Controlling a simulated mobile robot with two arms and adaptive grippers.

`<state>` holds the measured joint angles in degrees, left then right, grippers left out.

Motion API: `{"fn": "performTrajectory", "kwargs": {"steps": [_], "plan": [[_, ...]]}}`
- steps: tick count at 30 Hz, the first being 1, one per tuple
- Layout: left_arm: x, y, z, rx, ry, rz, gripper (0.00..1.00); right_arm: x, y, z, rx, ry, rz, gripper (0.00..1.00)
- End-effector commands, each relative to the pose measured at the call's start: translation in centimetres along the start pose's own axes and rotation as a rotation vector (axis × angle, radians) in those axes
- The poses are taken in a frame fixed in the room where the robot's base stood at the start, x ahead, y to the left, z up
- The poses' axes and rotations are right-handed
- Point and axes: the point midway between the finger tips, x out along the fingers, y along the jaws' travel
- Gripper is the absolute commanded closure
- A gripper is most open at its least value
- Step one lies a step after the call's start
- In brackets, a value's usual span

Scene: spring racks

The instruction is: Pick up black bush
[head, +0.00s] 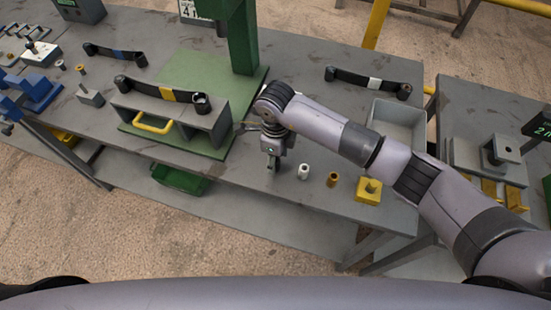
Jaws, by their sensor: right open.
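My right gripper (272,164) points down over the front part of the grey bench, left of a white bush (304,172) and a copper-brown bush (332,180). It is open, and its fingertips are close to the bench top. No black bush shows clearly. A dark spot between and below the fingers may be one, but it is too small and covered to tell. My left gripper is out of view.
A yellow block with a pin (367,191) stands right of the bushes. A grey bin (398,122) lies behind my right arm.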

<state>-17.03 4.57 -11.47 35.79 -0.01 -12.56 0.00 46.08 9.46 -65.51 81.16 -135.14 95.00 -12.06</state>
Motion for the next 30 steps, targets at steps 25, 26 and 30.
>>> {"fn": "performTrajectory", "kwargs": {"steps": [25, 26, 30], "plan": [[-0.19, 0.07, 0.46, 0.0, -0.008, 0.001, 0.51, 0.82, 0.02, 0.02, -0.001, 0.0, 0.0, 0.9], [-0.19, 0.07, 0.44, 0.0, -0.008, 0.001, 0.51, 0.82, 0.02, 0.02, -0.001, 0.0, 0.0, 0.92], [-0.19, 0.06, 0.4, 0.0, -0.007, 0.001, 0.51, 0.81, 0.02, 0.02, -0.001, 0.0, 0.0, 0.94]]}}
